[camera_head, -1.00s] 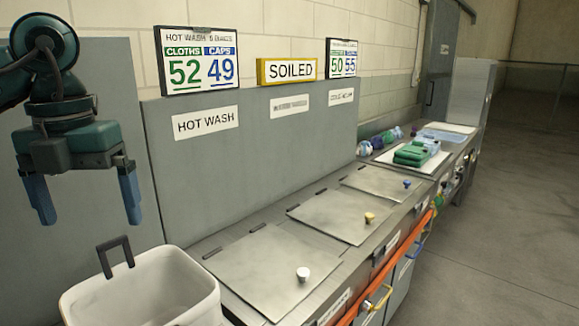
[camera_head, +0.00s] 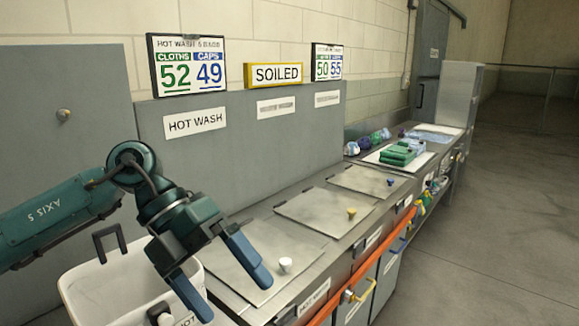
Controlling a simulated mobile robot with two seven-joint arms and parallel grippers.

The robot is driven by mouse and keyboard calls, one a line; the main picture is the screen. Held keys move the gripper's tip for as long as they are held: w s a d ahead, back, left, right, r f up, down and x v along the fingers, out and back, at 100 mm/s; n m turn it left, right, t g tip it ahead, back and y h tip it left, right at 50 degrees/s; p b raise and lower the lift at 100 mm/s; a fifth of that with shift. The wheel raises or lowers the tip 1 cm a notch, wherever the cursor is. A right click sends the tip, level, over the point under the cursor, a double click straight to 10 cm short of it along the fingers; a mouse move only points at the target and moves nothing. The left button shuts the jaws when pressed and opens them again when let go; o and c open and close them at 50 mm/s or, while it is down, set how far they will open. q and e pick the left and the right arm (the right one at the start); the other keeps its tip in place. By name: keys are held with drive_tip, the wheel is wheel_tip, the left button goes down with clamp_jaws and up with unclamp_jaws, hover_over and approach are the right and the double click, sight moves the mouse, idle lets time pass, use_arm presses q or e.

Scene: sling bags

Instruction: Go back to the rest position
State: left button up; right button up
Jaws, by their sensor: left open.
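My left gripper (camera_head: 228,287) reaches in from the left. Its two blue fingers are spread apart and nothing is between them. It hangs in front of the white bin (camera_head: 88,290) and the nearest lid (camera_head: 235,262), covering part of each. I cannot tell how high it is above them. My right gripper is not in view.
The counter's lids have a white knob (camera_head: 285,265), a yellow knob (camera_head: 351,213) and a blue knob (camera_head: 390,182). An orange rail (camera_head: 398,226) runs along the front. Folded green cloths (camera_head: 397,155) lie farther back. The floor (camera_head: 480,240) at right is clear.

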use_arm(q)
drive_tip(key=d+n+h, duration=0.5)
drive_tip(key=d+h, duration=0.5)
drive_tip(key=h, duration=0.3)
drive_tip(key=w+a+f+n+t+y, duration=0.25)
drive_tip(key=f+n+t, duration=0.35)
drive_tip(key=n+t, duration=0.4)
drive_tip(key=w+a+f+n+t+y, duration=0.25)
drive_tip(key=f+n+t, duration=0.25)
drive_tip(key=n+t, duration=0.5)
drive_tip(key=s+a+f+n+y, duration=0.2)
drive_tip(key=a+f+n+y, duration=0.25)
drive_tip(key=f, duration=0.35)
drive_tip(key=s+a+f+n+y, duration=0.1)
drive_tip(key=a+f+n+y, duration=0.3)
drive_tip(key=f, duration=0.5)
drive_tip(key=s+a+f+n+g+y, duration=0.3)
drive_tip(key=s+f+g+y, duration=0.2)
drive_tip(key=s+f, duration=0.7)
drive_tip(key=shift+a+g, duration=0.35)
drive_tip(key=shift+g, duration=0.05)
drive_tip(key=shift+n, duration=0.25)
